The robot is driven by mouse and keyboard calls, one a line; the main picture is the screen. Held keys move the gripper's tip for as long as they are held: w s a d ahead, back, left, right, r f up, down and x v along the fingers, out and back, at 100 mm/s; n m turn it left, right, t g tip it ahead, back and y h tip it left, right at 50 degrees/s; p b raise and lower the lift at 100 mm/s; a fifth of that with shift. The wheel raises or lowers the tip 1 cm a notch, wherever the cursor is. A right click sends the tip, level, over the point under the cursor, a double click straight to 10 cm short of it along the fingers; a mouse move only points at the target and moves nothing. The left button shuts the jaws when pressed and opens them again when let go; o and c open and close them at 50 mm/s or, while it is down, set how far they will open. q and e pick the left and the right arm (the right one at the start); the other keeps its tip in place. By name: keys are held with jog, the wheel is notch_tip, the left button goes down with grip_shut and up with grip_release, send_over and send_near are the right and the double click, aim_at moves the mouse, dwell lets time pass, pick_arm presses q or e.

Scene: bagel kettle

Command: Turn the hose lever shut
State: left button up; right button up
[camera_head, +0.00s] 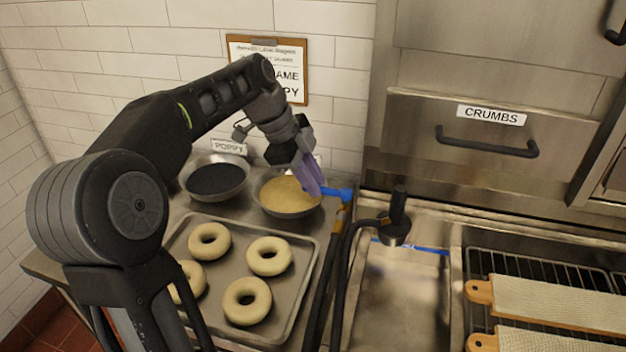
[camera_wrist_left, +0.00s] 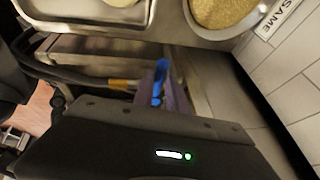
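The blue hose lever (camera_head: 340,194) sits at the top of a black hose with an orange-yellow fitting (camera_head: 338,219), beside the sesame bowl. My left gripper (camera_head: 314,190) reaches down to it from the upper left with purple fingers. In the left wrist view the blue lever (camera_wrist_left: 161,76) stands between the two close-set fingers (camera_wrist_left: 162,98), which look shut on it. The lever's near end is partly hidden by the fingers. My right gripper is in neither view.
A poppy bowl (camera_head: 216,191) and a sesame bowl (camera_head: 283,212) stand behind a tray (camera_head: 309,262) with several bagels. A metal basin (camera_head: 400,290) and a black upright handle (camera_head: 397,222) lie right of the hose. Boards (camera_head: 560,306) rest on a rack further right.

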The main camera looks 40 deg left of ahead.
pick_arm(q)
jog(key=o, duration=0.4)
jog(key=shift+s+a+r, duration=0.15)
jog(key=shift+a+r, duration=0.05)
jog(key=shift+r, duration=0.35)
jog(key=p+v, duration=0.2)
jog(key=v, duration=0.4)
jog(key=shift+r+p, duration=0.25)
jog(key=shift+p, duration=0.05)
jog(key=shift+s, duration=0.1)
